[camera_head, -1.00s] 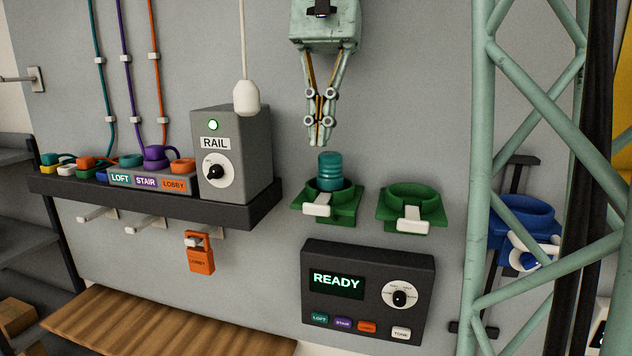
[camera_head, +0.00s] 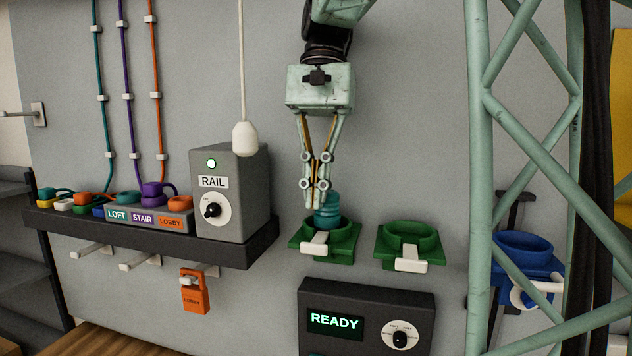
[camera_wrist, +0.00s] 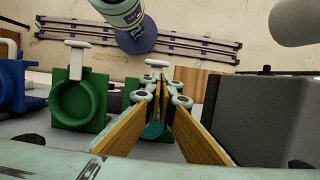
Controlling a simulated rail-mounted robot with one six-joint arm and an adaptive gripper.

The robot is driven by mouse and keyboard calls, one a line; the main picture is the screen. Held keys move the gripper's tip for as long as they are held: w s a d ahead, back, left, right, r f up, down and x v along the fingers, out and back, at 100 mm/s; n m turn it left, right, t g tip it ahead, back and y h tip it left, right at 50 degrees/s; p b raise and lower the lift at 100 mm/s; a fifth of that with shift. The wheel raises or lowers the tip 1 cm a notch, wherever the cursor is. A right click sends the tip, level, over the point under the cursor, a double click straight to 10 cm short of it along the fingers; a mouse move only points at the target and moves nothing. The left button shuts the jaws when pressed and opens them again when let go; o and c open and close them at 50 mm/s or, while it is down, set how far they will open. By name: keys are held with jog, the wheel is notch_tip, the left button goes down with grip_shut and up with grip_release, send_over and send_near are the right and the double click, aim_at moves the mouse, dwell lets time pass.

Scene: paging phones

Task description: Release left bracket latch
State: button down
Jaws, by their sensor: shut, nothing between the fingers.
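The left green bracket (camera_head: 345,243) is on the wall with a teal ribbed cylinder (camera_head: 328,212) standing in its ring. Its white latch lever (camera_head: 314,245) sticks out at the front. My gripper (camera_head: 316,207) is shut and empty, fingers pointing down at the teal cylinder's upper left side; I cannot tell whether they touch it. In the wrist view my gripper (camera_wrist: 155,85) partly covers the teal cylinder (camera_wrist: 153,130) and the left bracket (camera_wrist: 130,92). The right green bracket (camera_head: 412,240) is empty, with its own white lever (camera_head: 412,265).
A grey RAIL box (camera_head: 232,195) stands on a dark shelf (camera_head: 150,240) to the left. A white pull cord (camera_head: 244,138) hangs near my gripper. Below is a READY panel (camera_head: 365,318). A green lattice column (camera_head: 480,180) and a blue bracket (camera_head: 525,255) are at the right.

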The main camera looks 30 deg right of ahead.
aim_at(308, 243)
jog(key=shift+x, duration=2.85)
jog(key=shift+s, duration=0.1)
jog(key=shift+s+a, duration=0.7)
jog(key=shift+a, duration=0.2)
jog(key=shift+r+p, duration=0.15)
jog(key=shift+p, duration=0.15)
jog(key=shift+p+v, duration=1.9)
jog(key=shift+v, duration=2.95)
